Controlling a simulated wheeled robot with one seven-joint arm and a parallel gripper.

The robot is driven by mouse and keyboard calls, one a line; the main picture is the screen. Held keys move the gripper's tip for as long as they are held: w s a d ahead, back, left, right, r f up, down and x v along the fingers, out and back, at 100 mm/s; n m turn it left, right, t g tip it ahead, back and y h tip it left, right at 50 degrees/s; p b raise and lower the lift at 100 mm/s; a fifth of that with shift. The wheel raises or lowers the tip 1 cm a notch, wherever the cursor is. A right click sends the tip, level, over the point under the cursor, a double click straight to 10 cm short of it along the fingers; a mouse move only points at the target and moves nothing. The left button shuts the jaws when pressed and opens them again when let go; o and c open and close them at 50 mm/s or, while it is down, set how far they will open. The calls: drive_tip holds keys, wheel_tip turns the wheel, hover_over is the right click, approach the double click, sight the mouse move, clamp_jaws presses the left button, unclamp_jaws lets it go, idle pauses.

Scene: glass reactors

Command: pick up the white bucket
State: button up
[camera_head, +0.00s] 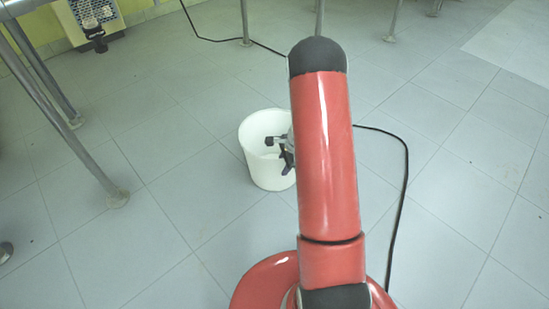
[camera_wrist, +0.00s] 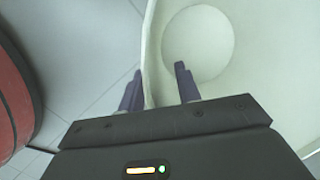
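The white bucket (camera_head: 262,174) stands upright on the tiled floor, its right side partly hidden behind my red arm. My gripper (camera_head: 279,149) is at the bucket's right side near the rim, mostly hidden by my arm. In the wrist view the open bucket (camera_wrist: 256,72) fills the right half, and its inside looks empty. My gripper (camera_wrist: 157,68) is open there, with the bucket's wall between its fingers. The right finger is on the inner side and the left finger on the outer side. Both fingers look apart from the wall, though contact is hard to judge.
A black cable (camera_head: 402,190) lies on the floor to the right of my arm. Metal legs (camera_head: 95,165) stand on the left, with more at the back (camera_head: 394,20). The floor (camera_head: 150,245) around the bucket's left and front is clear.

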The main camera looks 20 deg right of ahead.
clamp_jaws()
drive_tip(key=shift+r, duration=0.1)
idle(1.2)
